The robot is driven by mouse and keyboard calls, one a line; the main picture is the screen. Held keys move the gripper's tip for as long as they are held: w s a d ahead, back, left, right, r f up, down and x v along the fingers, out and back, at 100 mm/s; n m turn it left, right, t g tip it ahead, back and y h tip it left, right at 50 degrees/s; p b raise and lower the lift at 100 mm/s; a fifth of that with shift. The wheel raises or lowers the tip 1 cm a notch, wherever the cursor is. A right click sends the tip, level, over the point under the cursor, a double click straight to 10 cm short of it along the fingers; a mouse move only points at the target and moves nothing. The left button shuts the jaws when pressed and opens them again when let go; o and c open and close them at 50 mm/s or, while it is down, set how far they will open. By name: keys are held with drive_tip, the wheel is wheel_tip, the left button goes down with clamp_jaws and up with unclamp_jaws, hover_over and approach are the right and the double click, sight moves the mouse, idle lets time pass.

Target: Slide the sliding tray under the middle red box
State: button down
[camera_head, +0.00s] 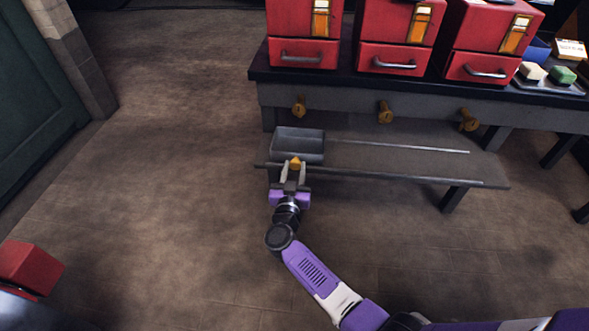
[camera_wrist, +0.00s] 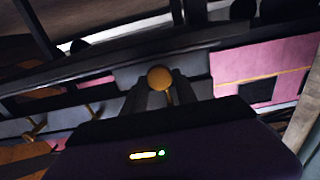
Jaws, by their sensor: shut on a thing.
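The sliding tray (camera_head: 298,141) is a grey open box on a low rail shelf (camera_head: 400,160), at the shelf's left end. It sits below the left red box (camera_head: 303,30). The middle red box (camera_head: 397,30) stands on the bench, to the right of the tray. My gripper (camera_head: 293,167) is at the tray's front side, shut on its brass knob (camera_head: 295,161). In the wrist view the round knob (camera_wrist: 160,78) shows between my fingers. The tray's inside looks empty in the head view.
A right red box (camera_head: 490,40) stands on the bench (camera_head: 262,78). Brass valves (camera_head: 385,113) stick out below the bench edge. Rails run along the shelf, which is clear to the right of the tray. Small blocks (camera_head: 562,74) lie at the bench's right end.

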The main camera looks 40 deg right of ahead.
drive_tip(key=s+d+p, duration=0.3)
drive_tip(key=s+d, duration=1.2)
drive_tip(key=s, duration=0.4)
drive_tip(key=shift+s+d, duration=0.2)
drive_tip(key=shift+s, duration=0.2)
drive_tip(key=c, duration=1)
unclamp_jaws()
